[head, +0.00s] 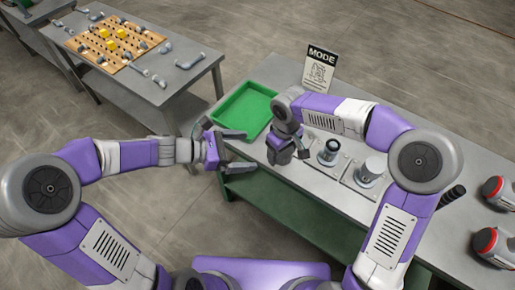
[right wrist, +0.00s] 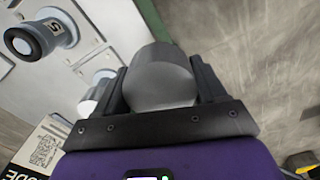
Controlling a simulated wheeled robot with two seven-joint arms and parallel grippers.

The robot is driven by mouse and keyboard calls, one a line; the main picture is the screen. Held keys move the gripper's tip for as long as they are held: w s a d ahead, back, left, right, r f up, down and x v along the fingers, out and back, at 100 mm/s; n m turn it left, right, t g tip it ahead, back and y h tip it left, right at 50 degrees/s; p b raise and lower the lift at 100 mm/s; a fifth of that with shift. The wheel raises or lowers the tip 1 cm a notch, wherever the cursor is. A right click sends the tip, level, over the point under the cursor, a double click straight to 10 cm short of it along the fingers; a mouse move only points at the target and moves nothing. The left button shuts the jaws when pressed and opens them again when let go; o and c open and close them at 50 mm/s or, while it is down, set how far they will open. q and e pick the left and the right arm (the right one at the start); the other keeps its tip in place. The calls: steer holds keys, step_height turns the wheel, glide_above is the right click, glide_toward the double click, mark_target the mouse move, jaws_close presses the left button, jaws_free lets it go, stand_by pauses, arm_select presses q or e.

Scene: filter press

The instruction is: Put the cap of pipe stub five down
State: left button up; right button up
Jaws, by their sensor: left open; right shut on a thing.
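My right gripper (head: 288,156) is shut on a smooth grey cylindrical cap (right wrist: 160,75), which shows between its fingers in the right wrist view. In the head view the gripper mostly hides the cap, near the bench's front edge and left of the stubs. Pipe stub five (right wrist: 32,41), with a "5" label and a dark open end, is apart from the cap at the upper left of the wrist view. A dark-topped, uncapped stub (head: 328,153) stands right of this gripper in the head view.
A stub with a wide grey top (head: 372,167) stands farther right. A green tray (head: 262,88) lies behind the grippers, with a MODE sign (head: 320,67) at the back edge. Red-and-grey items (head: 490,243) are at the far right. A separate table (head: 190,75) holds a pegboard.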

arm_select(q)
steer(key=x, duration=1.1)
steer(key=shift+d+f, duration=0.1)
steer(key=shift+f, duration=0.05)
steer(key=c, duration=1.1)
steer(key=o, duration=1.1)
